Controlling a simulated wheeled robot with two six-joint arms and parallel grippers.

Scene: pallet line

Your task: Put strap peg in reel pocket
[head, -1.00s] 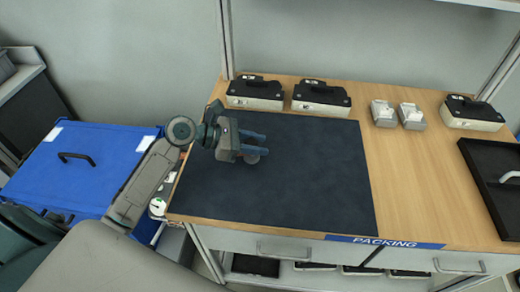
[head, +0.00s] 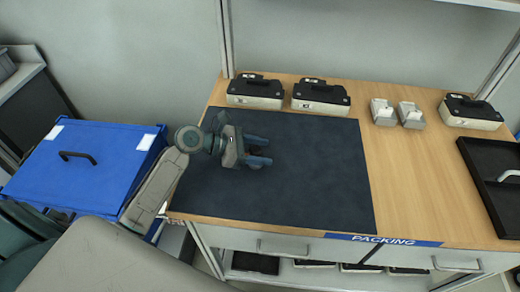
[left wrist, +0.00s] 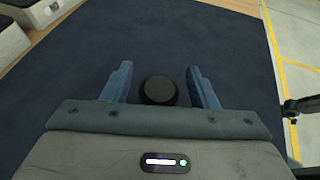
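My left gripper (head: 268,151) is over the left part of the dark mat (head: 315,185), fingers pointing right. Its two blue fingers are apart. In the left wrist view, a black round object (left wrist: 158,90) shows between the fingers, with a gap on each side. I cannot tell whether it is the strap peg or the reel, or how far below the fingers it is. In the head view it is mostly hidden by the gripper. I cannot make out a reel pocket. My right gripper is not in view.
Two black-and-white devices (head: 255,93) (head: 320,98) stand behind the mat. Two small grey-white holders (head: 383,112) (head: 411,115), another device (head: 471,112) and a black tray (head: 485,190) are to the right. A blue lidded box (head: 85,180) is left of the bench. Most of the mat is clear.

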